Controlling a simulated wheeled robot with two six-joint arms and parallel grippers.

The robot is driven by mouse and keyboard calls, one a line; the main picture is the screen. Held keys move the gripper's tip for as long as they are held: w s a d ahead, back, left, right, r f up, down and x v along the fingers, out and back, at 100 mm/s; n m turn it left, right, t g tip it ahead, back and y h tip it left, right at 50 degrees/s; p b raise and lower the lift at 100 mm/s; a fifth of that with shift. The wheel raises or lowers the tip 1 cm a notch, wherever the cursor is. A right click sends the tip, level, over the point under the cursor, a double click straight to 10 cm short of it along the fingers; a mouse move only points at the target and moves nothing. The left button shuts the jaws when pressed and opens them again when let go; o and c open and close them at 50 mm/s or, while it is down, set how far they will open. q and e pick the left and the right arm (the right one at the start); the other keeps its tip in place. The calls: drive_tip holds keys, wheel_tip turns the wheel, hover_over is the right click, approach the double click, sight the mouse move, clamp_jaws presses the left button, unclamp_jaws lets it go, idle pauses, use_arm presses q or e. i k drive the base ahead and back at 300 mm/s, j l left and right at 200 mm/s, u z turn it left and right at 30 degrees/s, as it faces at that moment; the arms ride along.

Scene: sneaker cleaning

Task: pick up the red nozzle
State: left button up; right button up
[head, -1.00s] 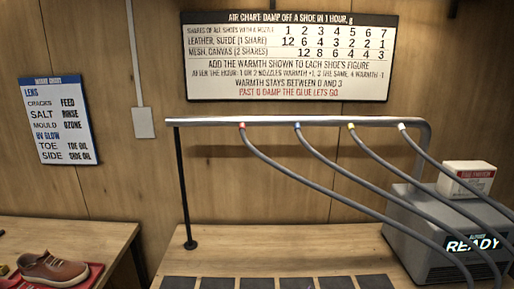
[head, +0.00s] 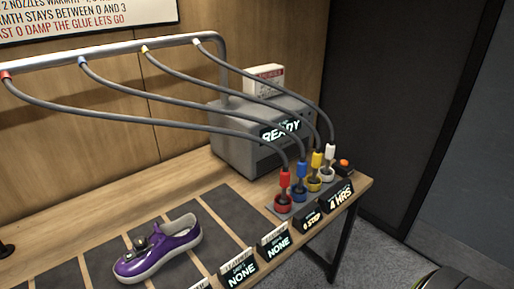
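The red nozzle (head: 285,181) stands upright in a red-ringed holder (head: 283,203) at the left end of a row on the bench's right end. A grey hose runs from its top up to the metal rail. Neither of my grippers shows clearly in the head view, so nothing is seen touching the nozzle.
Blue (head: 301,169), yellow (head: 317,160) and white (head: 329,153) nozzles stand close beside it. A grey box reading READY (head: 240,140) is behind. Hoses hang from the rail (head: 120,53). A purple shoe (head: 158,248) sits left on dark mats. Small signs (head: 274,242) line the front edge.

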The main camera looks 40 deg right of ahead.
sight(285, 172)
drive_tip(key=z, duration=1.35)
drive_tip(key=i+l, duration=0.1)
drive_tip(key=l, duration=0.2)
drive_tip(key=i+l, duration=0.1)
drive_tip(key=l, duration=0.5)
drive_tip(key=i+z, duration=0.05)
